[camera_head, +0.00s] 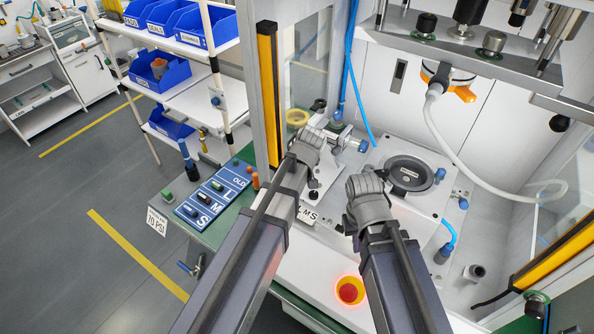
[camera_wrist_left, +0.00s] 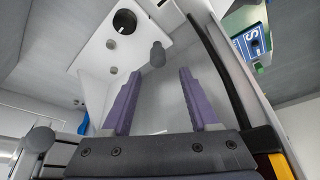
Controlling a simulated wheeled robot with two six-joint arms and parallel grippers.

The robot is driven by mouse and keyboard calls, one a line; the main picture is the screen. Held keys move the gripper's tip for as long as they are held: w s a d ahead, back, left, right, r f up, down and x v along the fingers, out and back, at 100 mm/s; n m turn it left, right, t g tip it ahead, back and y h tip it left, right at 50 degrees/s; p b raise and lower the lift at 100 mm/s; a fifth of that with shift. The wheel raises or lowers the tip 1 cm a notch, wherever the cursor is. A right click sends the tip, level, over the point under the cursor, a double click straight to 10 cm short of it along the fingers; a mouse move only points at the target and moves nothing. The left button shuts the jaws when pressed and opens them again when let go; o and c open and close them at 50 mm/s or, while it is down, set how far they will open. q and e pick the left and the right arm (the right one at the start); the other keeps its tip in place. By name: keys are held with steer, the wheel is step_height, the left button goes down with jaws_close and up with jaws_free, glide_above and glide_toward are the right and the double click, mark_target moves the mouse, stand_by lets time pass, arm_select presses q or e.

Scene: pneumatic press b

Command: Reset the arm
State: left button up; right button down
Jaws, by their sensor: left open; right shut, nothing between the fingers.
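My left arm (camera_head: 258,225) reaches up from the bottom of the head view, its wrist at the front left of the press. In the left wrist view my left gripper (camera_wrist_left: 160,73) is open, with two purple fingers spread apart and nothing between them. A grey knob-like part (camera_wrist_left: 158,54) shows beyond its fingertips. My right arm (camera_head: 395,270) stands beside it, over the front of the press bed (camera_head: 420,212). My right gripper (camera_head: 350,222) is shut and empty, mostly hidden by its own wrist. It is left of and in front of the round dark fixture (camera_head: 408,174).
A lit red-and-yellow button (camera_head: 349,290) sits on the front panel between my arms. A blue size board (camera_head: 213,198) lies on the green bench at left. Yellow-and-black guards (camera_head: 267,92) flank the press opening. A white hose (camera_head: 470,170) hangs at right.

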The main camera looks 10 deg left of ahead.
arm_select(q)
steer(key=shift+r, duration=0.1)
stand_by(0.4)
steer(key=s+d+f+m+g+b, duration=0.1)
steer(key=s+d+m, duration=0.1)
steer(key=s, duration=0.4)
steer(key=s+d+f+m+g+h, duration=0.1)
steer(key=s+d+m, duration=0.2)
steer(key=s+m, duration=0.2)
steer(key=s+d+f+m+g+b, duration=0.1)
steer(key=s+d+f+m+g, duration=0.1)
steer(key=s, duration=0.6)
steer(key=shift+s+d+m+b, duration=0.3)
steer(key=shift+s+d+m, duration=0.15)
steer(key=shift+m, duration=0.25)
